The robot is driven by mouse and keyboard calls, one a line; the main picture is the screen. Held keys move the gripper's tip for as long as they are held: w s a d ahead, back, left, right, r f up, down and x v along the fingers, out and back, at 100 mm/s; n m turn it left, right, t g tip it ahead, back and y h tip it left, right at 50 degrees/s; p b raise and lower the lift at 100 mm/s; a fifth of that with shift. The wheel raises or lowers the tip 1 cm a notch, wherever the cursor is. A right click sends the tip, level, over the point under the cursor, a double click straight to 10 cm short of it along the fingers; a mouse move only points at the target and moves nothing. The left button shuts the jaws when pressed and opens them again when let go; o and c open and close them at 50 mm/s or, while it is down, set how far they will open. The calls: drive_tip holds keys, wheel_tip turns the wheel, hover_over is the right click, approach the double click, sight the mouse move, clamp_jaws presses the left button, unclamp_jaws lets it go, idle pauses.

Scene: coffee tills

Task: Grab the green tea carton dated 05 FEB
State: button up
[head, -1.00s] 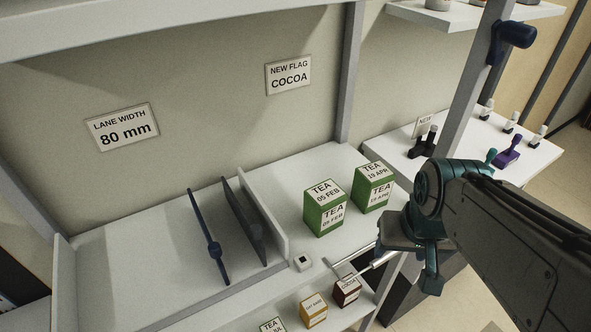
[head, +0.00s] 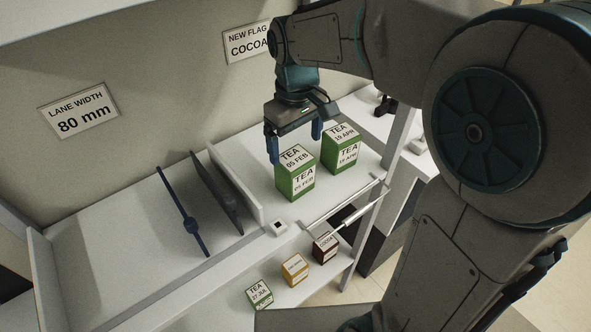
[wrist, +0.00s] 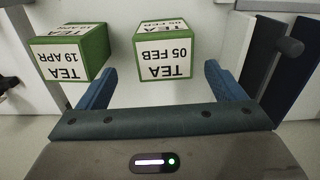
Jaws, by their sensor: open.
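The green tea carton dated 05 FEB (head: 295,174) stands upright on the white shelf in the head view. In the wrist view the 05 FEB carton (wrist: 165,52) appears upside down, ahead of and roughly between the two fingers. A second green tea carton, dated 19 APR (head: 341,149), stands close to its right; in the wrist view this 19 APR carton (wrist: 72,50) is at the left, near the left finger.
A dark blue divider (head: 219,190) and a blue bar (head: 182,211) stand left of the cartons. A small white cube (head: 279,227) is near the shelf's front edge. Smaller cartons, including a cocoa one (head: 325,247), stand on the lower ledge. The left lane is clear.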

sight(296, 156)
wheel_tip(296, 156, down, 5)
drive_tip(key=shift+r, duration=0.2)
drive_tip(key=shift+s+a+f, duration=0.1)
drive_tip(key=shift+s+f, duration=0.05)
drive_tip(key=shift+f, duration=1.2)
drive_tip(key=shift+s+f, duration=0.1)
drive_tip(key=shift+f, duration=1.2)
drive_tip(key=c, duration=1.1)
